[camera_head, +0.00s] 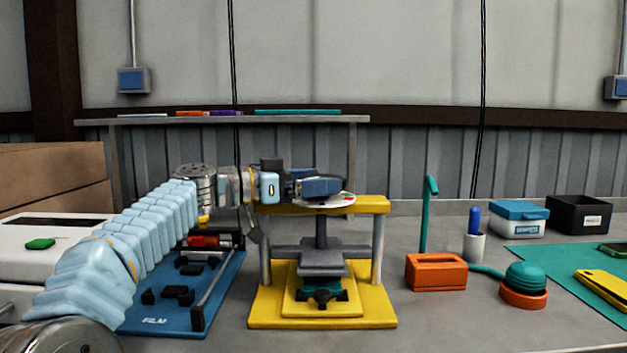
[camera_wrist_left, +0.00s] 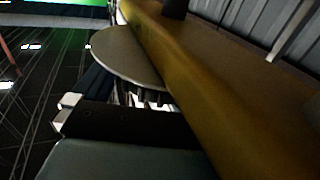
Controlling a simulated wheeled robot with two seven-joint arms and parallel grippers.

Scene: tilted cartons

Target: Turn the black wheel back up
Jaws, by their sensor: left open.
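A yellow press (camera_head: 375,204) stands on the table in the head view, with a dark grey column and crosspiece (camera_head: 320,260) in its frame. A pale disc (camera_head: 338,201) with red and green marks sits at its top beam. It also shows in the left wrist view (camera_wrist_left: 125,58), close against the yellow beam (camera_wrist_left: 190,85), with dark ribs below its edge. A small black star-shaped knob (camera_head: 323,297) is at the press's base. I cannot tell which part is the black wheel. My left gripper (camera_head: 322,187) is open at the disc, partly covering it; contact is unclear. My right gripper is out of view.
A blue board (camera_head: 165,318) with black parts lies left of the press. An orange box (camera_head: 436,272), a teal domed button (camera_head: 525,278) and a white cup (camera_head: 474,247) stand to the right. A shelf (camera_head: 350,135) is behind. Bare table lies front right of the press.

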